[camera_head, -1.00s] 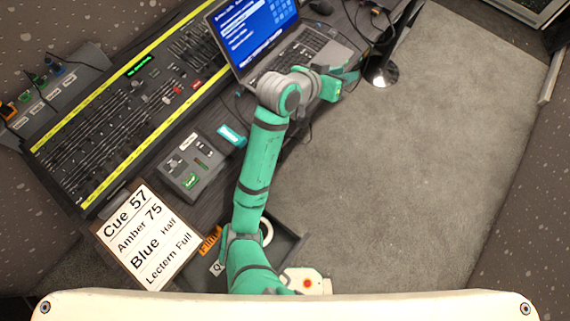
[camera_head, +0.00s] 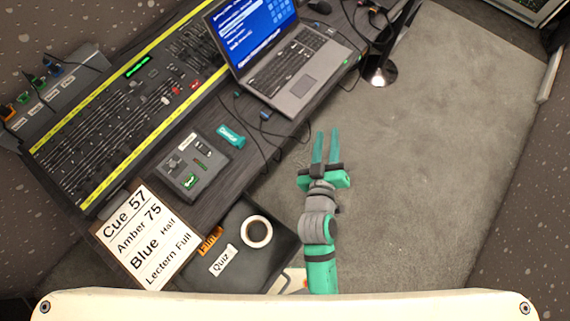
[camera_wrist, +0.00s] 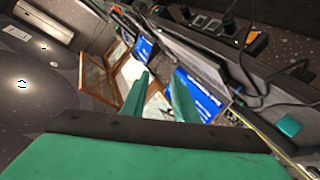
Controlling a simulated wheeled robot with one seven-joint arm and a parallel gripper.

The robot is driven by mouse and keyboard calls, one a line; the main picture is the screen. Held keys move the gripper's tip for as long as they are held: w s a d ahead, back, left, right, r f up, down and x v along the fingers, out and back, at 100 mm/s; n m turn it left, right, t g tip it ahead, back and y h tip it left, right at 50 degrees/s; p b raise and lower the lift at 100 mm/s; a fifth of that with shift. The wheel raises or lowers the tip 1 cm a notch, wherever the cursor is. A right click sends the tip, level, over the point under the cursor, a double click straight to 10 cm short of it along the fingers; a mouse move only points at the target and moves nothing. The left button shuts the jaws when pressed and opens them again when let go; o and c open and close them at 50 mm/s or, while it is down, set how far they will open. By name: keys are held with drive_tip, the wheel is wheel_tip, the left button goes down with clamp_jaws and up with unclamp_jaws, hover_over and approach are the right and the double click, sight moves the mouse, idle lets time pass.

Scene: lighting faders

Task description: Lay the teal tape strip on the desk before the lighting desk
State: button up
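The teal tape strip (camera_head: 231,136) with white lettering lies on the dark desk (camera_head: 218,205). It is just off the front edge of the lighting desk (camera_head: 125,115), between the small control box and the laptop. Its lettering is too small to read surely. My gripper (camera_head: 327,133) is over the grey floor to the right of the desk, apart from the strip. Its two teal fingers stand apart with nothing between them. In the wrist view my gripper (camera_wrist: 163,74) also shows a gap between its fingers. A teal patch there (camera_wrist: 288,125) may be the strip.
A small control box (camera_head: 192,163) sits left of the strip and an open laptop (camera_head: 297,80) above right, with cables between. A cue board (camera_head: 147,238) stands left.

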drive_tip(key=s+a+m+y, duration=0.1)
drive_tip(key=s+a, duration=0.5)
drive_tip(key=s, duration=0.6)
drive_tip(key=s+a+m+y, duration=0.1)
drive_tip(key=s+a+m, duration=0.3)
drive_tip(key=s, duration=0.8)
drive_tip(key=shift+s+a+f+g+y, duration=0.15)
drive_tip(key=shift+a+f+g+y, duration=0.25)
drive_tip(key=shift+a, duration=0.45)
drive_tip(key=shift+f, duration=0.1)
